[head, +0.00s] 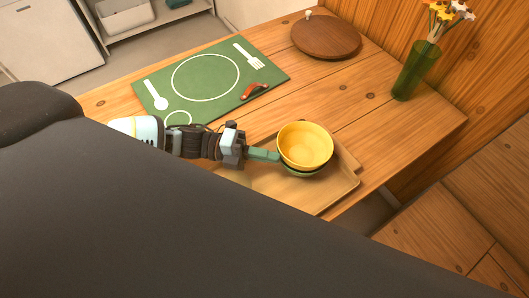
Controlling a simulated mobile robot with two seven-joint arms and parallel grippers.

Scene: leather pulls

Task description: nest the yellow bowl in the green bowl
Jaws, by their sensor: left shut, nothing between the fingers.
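The yellow bowl (304,147) is upright on the wooden tray, toward the right side of the table. Below it shows the rim and side of the green bowl (302,172), mostly hidden by the yellow bowl, which looks seated in it. My left gripper (272,156) reaches in from the left with its fingers shut and empty. The fingertips are close against the left side of the yellow bowl; I cannot tell whether they touch it. My right gripper is not in view.
The wooden tray (343,186) lies near the table's front edge. Behind are a green placemat (215,68) with a red-brown leather pull (254,91), a round wooden board (326,37) and a green vase (415,70) with flowers. The table right of the tray is clear.

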